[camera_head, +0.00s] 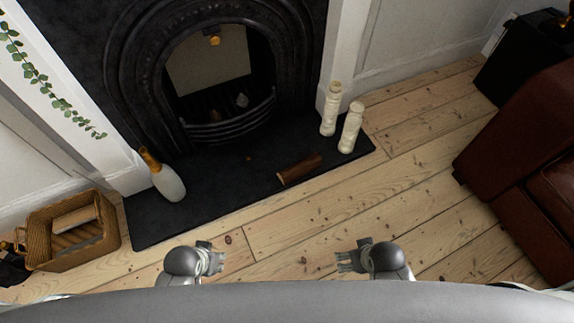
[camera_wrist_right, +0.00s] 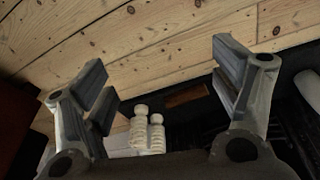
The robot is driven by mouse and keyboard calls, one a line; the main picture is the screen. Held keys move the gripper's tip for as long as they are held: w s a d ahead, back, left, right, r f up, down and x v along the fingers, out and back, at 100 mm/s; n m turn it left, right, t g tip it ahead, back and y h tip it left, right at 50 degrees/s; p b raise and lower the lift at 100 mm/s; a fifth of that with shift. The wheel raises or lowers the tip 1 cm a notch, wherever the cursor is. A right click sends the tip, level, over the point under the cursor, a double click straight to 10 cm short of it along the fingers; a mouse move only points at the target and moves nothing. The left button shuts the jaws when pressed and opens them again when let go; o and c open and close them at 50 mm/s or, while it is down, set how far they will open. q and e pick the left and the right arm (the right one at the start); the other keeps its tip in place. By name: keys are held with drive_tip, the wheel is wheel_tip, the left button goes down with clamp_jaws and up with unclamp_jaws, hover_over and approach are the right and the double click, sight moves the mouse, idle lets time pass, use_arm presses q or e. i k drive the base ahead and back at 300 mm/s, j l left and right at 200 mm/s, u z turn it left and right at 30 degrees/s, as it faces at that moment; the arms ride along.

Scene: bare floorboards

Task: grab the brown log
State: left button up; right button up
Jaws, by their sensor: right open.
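The brown log (camera_head: 299,170) lies on the black hearth slab in front of the fireplace, near the slab's front edge. It also shows in the right wrist view (camera_wrist_right: 187,95), small and beyond the gap between the fingers. My right gripper (camera_head: 343,262) is low in the head view, over the floorboards and well short of the log. In the right wrist view its fingers (camera_wrist_right: 163,88) are spread wide with nothing between them. My left gripper (camera_head: 217,258) is also over the floorboards, apart from the log. Its finger gap is too small to judge.
Two cream candlestick-like pillars (camera_head: 350,128) stand on the slab right of the log. A white and tan vase (camera_head: 168,182) stands at its left. A wicker basket (camera_head: 72,232) is at far left, a brown leather sofa (camera_head: 520,150) at right. The floor before the hearth is clear.

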sight(288, 175)
drive_tip(key=i+l+u, duration=0.1)
drive_tip(key=u, duration=0.3)
drive_tip(key=l+u, duration=0.4)
drive_tip(key=i+l+u, duration=0.1)
drive_tip(key=u, duration=0.3)
drive_tip(key=l+u, duration=0.35)
drive_tip(key=i+j, duration=0.05)
drive_tip(key=j, duration=0.05)
